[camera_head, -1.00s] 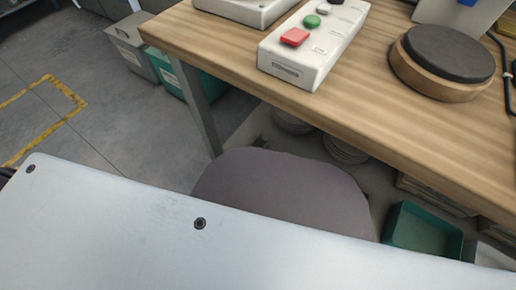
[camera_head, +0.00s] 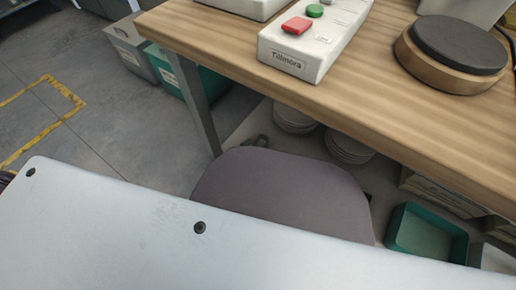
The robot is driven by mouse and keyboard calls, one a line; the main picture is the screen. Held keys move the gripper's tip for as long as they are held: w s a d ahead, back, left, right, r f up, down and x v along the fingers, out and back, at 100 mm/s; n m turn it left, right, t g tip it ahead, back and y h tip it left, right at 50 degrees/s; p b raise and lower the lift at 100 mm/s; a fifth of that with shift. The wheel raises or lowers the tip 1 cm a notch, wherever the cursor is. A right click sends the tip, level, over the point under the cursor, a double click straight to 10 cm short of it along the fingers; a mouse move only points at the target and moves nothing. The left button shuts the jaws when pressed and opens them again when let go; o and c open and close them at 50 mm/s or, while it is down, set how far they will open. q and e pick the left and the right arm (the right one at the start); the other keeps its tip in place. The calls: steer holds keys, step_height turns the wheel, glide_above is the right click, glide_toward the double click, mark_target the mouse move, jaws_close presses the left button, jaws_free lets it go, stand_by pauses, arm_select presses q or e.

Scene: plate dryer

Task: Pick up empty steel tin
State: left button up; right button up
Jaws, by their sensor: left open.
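No steel tin can be made out in the head view. A small dark part at the left edge, just past the pale panel, is all that shows of my left gripper (camera_head: 5,178); its fingertips are mostly out of the picture and nothing is seen in it. My right gripper is not in view.
A wooden table (camera_head: 385,130) carries a white control box (camera_head: 318,50) with red and green buttons and a dark-topped round block (camera_head: 452,55). Stacked plates (camera_head: 348,147) and a green bin (camera_head: 428,236) are below. Grey (camera_head: 130,48) and teal (camera_head: 197,78) bins stand left. Open floor lies left.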

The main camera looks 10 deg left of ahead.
mark_target(255, 153)
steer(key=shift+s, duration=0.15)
arm_select(q)
steer(key=c, duration=1.2)
steer(key=shift+r, duration=0.25)
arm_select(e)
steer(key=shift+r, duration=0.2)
arm_select(q)
step_height(255, 153, up, 10)
steer(key=p, duration=0.6)
steer(key=shift+f, duration=0.2)
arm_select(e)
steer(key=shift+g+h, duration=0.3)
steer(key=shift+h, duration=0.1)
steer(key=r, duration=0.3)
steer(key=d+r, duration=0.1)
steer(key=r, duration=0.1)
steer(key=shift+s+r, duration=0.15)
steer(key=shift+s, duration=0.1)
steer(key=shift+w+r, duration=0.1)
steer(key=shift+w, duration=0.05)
arm_select(q)
steer(key=shift+s, duration=0.1)
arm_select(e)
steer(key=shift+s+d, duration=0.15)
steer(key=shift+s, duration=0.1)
